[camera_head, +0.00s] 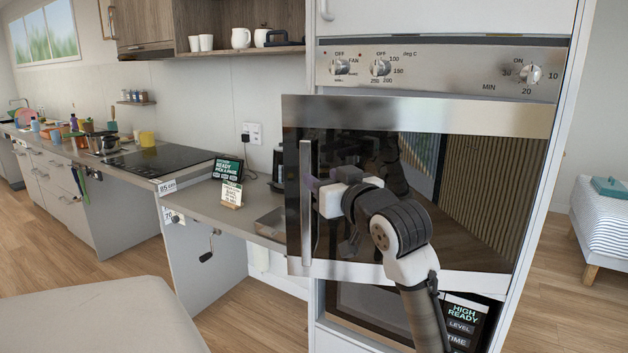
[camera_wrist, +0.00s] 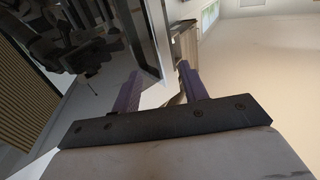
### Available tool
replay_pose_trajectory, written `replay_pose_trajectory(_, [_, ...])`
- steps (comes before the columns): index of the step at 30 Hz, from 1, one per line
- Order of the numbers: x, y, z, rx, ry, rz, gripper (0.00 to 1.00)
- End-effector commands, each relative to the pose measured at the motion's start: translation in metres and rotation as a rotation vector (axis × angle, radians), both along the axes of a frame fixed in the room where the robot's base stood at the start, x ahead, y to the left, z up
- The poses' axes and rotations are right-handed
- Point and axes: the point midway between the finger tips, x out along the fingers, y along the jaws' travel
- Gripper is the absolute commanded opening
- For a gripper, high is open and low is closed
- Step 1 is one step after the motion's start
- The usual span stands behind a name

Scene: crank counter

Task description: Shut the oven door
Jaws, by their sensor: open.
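The oven door (camera_head: 460,200) is a dark glass panel with steel bands, set in a tall white cabinet. It stands partly open, its left edge swung out past the cabinet side. A vertical steel handle (camera_head: 306,215) runs along its left side. My gripper (camera_head: 312,184) is in front of the glass, close to the right of the handle; touching cannot be told. The wrist view shows its purple fingers (camera_wrist: 158,72) apart, with the door's edge region (camera_wrist: 157,35) just beyond them. The door also fills the left of the wrist view (camera_wrist: 60,50).
A control panel with knobs (camera_head: 440,70) is above the door, and a second dark appliance front (camera_head: 360,310) is below. A counter with a small sign (camera_head: 231,193) and a crank (camera_head: 209,247) is at the left. A pale surface (camera_head: 90,325) fills the lower left.

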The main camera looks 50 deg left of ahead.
Motion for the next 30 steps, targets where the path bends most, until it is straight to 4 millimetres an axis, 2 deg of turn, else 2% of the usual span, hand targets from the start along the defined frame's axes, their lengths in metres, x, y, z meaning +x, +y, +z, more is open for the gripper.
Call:
replay_pose_trajectory(3, [-0.002, -0.023, -0.002, 0.003, -0.002, -0.004, 0.44])
replay_pose_trajectory(6, [-0.005, -0.038, -0.002, 0.002, -0.001, -0.003, 0.44])
replay_pose_trajectory(12, [-0.008, -0.059, -0.001, 0.001, 0.0, -0.004, 0.44])
replay_pose_trajectory(30, [-0.009, -0.063, 0.0, 0.0, 0.001, -0.004, 0.44])
